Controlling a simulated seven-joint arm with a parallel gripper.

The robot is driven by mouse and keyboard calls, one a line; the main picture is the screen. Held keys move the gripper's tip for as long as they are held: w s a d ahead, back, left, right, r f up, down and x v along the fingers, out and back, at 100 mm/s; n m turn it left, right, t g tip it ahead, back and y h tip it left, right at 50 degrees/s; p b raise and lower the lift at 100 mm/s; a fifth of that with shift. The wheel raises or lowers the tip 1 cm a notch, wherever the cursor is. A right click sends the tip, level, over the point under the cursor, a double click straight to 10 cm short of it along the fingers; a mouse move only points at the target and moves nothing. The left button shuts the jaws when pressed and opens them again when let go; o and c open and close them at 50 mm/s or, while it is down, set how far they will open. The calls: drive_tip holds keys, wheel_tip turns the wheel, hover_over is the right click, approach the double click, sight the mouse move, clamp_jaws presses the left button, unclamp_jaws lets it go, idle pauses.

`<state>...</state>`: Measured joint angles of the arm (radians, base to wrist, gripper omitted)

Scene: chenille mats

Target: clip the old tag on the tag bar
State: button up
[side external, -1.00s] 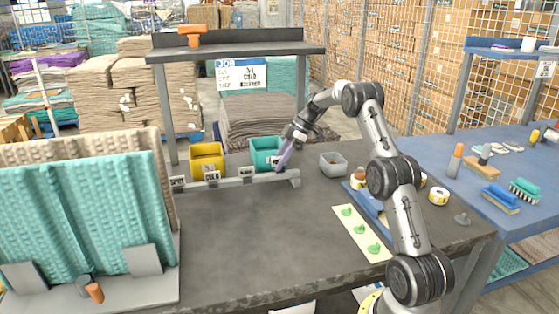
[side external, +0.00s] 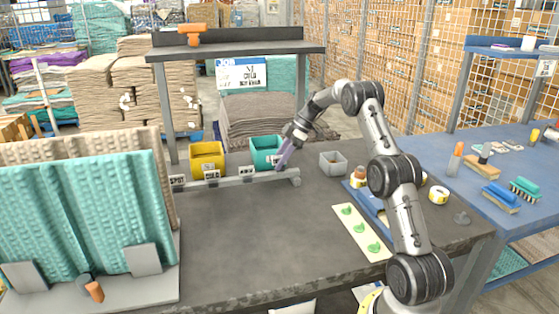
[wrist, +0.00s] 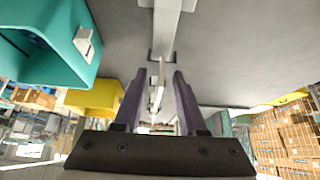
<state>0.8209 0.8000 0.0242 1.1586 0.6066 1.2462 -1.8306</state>
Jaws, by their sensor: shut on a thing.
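The tag bar (side external: 230,181) is a long grey rail on the table, with several small tags standing along it. My gripper (side external: 281,164) has purple fingers and points down at the bar's right part, in front of the teal bin. In the wrist view, my gripper (wrist: 158,85) is shut on a thin pale tag (wrist: 157,88), seen edge-on between the fingers. I take it for the old tag; its face is hidden. The grey bar (wrist: 168,25) runs up the picture just ahead of it. I cannot tell whether the held tag touches the bar.
A teal bin (side external: 262,146) and a yellow bin (side external: 207,155) stand behind the bar. A small grey bin (side external: 333,163) is to the right. A card with green pieces (side external: 349,246) lies near my arm. A teal mat (side external: 90,215) hangs at left. The table's middle front is clear.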

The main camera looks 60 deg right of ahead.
drive_tip(key=shift+f, duration=1.6)
idle(2.4)
drive_tip(key=o, duration=0.7)
drive_tip(key=shift+c, duration=0.2)
drive_tip(key=o, duration=0.9)
drive_tip(key=shift+r, duration=0.25)
drive_tip(key=shift+c, duration=0.2)
drive_tip(key=shift+r, duration=0.15)
drive_tip(key=shift+r, duration=2.9)
